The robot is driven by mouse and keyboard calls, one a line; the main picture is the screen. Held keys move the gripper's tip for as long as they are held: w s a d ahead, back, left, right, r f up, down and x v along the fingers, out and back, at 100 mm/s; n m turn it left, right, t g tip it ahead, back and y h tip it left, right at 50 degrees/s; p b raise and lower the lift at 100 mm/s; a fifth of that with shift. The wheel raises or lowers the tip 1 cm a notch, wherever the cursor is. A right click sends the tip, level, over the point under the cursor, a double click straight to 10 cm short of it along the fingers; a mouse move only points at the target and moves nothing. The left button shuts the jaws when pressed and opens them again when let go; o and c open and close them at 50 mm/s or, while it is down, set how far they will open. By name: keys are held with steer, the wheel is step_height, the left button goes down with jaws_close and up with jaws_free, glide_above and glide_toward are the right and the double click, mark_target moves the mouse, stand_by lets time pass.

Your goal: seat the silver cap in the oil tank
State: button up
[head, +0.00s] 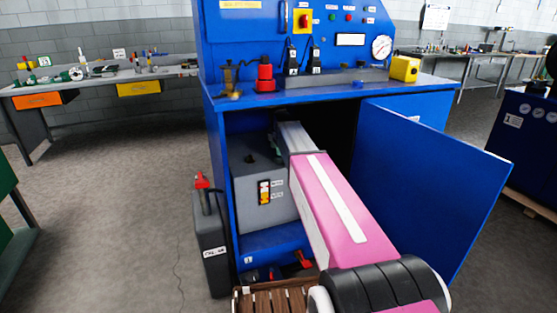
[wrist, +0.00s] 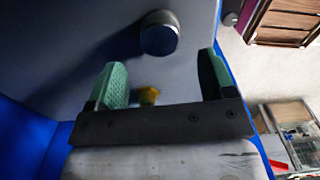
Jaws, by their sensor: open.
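The grey oil tank (head: 248,202) stands inside the open cabinet of the blue machine, with a sight gauge on its front. In the wrist view a grey surface (wrist: 60,50), apparently the tank, fills the left and middle. A silver round piece (wrist: 160,36), which looks like the cap, stands on that surface beyond my fingertips. I cannot tell how deeply it sits. My gripper (wrist: 162,66) is open, with its two green fingers apart and nothing between them. The silver piece is ahead of the gap and apart from both fingers.
The blue cabinet door (head: 425,185) stands open to the right of my arm. A dark oil can (head: 210,250) stands at the cabinet's left front. A slatted wooden crate (head: 275,300) is on the floor below. A small yellow part (wrist: 148,95) shows beyond the gripper.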

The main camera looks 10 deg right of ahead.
mark_target(279, 159)
steer(key=shift+d+f, duration=0.2)
steer(key=shift+f, duration=1.1)
steer(key=shift+d+f, duration=0.15)
steer(key=shift+f, duration=1.15)
steer(key=c, duration=1)
